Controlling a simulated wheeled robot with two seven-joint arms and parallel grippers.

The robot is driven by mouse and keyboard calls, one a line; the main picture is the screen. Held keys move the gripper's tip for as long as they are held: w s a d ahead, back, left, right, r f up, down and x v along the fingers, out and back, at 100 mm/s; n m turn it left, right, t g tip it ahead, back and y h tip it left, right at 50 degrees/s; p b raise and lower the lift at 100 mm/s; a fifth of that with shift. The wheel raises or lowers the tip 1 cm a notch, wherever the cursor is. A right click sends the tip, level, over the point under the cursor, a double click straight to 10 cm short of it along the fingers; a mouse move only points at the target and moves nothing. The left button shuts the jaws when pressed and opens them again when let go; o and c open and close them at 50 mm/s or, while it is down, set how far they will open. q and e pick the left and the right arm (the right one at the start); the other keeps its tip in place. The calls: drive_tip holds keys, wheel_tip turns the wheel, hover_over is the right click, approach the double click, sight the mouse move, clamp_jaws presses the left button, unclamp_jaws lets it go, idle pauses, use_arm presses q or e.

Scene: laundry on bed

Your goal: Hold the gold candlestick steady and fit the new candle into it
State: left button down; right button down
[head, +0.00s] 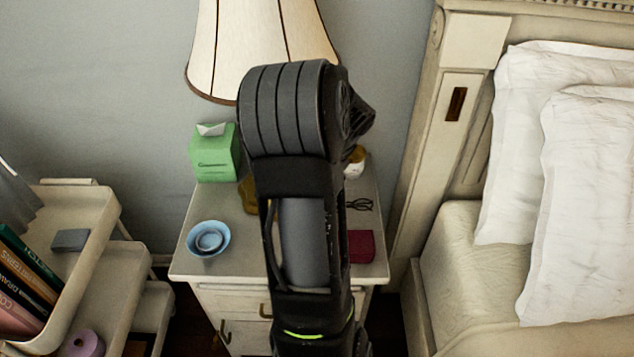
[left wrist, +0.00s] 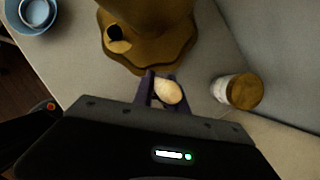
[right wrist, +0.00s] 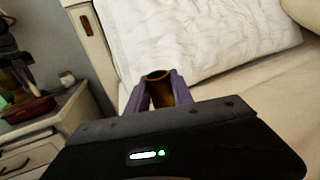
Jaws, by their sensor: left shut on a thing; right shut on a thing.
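My left gripper (left wrist: 165,90) is shut on a cream, rounded thing, which looks like the candle (left wrist: 168,91) seen end-on. It is over the nightstand, close to the brown-gold lamp base (left wrist: 150,55); I cannot tell whether it touches the nightstand. My right gripper (right wrist: 159,92) is shut on a gold, hollow tube, which looks like the candlestick (right wrist: 158,77) with its open mouth showing. It is near the bed, to the right of the nightstand, apart from the candle. In the head view my dark arm hides the middle of the nightstand, and neither gripper's fingertips show.
The nightstand (head: 185,268) holds blue bowls (head: 208,239), a green tissue box (head: 214,155), a dark red box (head: 361,246) and a gold-lidded jar (left wrist: 238,91). A lampshade (head: 215,50) hangs above. A cart (head: 90,270) stands left; the bed (head: 450,280) with pillows is right.

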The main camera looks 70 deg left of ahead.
use_arm(q)
drive_tip(key=shift+a+f, duration=0.2)
drive_tip(key=shift+f, duration=1.25)
drive_tip(key=shift+f, duration=0.1)
drive_tip(key=c, duration=1.3)
unclamp_jaws()
drive_tip(key=shift+c, duration=0.2)
drive_tip(key=v, duration=0.7)
drive_tip(key=shift+d+r, duration=0.15)
drive_tip(key=shift+r, duration=0.2)
drive_tip(key=shift+o, duration=0.3)
